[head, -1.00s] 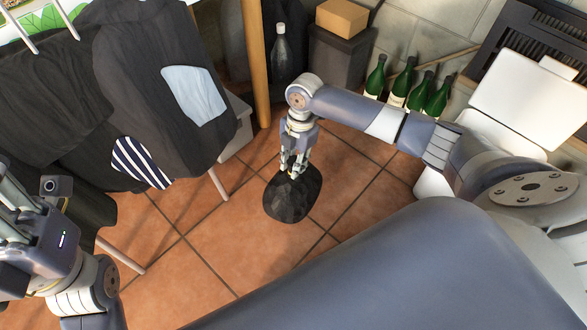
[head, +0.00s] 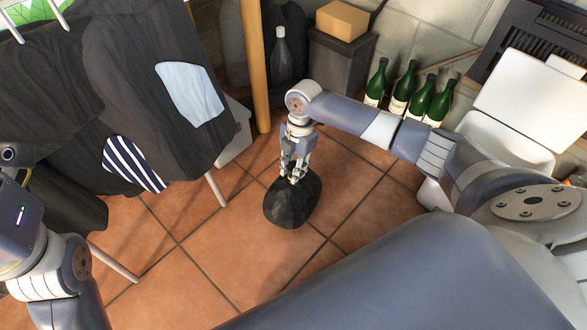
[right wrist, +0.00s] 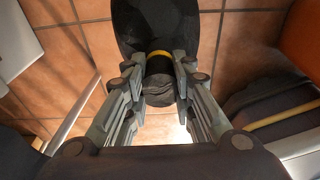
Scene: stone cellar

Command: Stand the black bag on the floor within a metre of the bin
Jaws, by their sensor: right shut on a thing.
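The black bag (head: 293,202) is a dark, rounded, crumpled bundle below my right gripper (head: 296,179) in the head view. The right gripper is shut on its gathered neck. In the right wrist view the bag (right wrist: 155,25) has a yellow band (right wrist: 158,54) around its neck, between the fingers. The bag hangs upright over the tiles; I cannot tell if its base touches the floor. A white container with a raised lid (head: 530,100), seemingly the bin, stands at the right, partly hidden by my right arm. My left arm shows at the left edge, its fingers out of frame.
Dark clothes (head: 150,70) hang on a rack with pale legs at the left. Several green bottles (head: 400,90), a dark box (head: 340,58) with a cardboard box (head: 343,19) on it and a wooden post (head: 255,65) stand behind. Tiled floor (head: 185,265) is clear around the bag.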

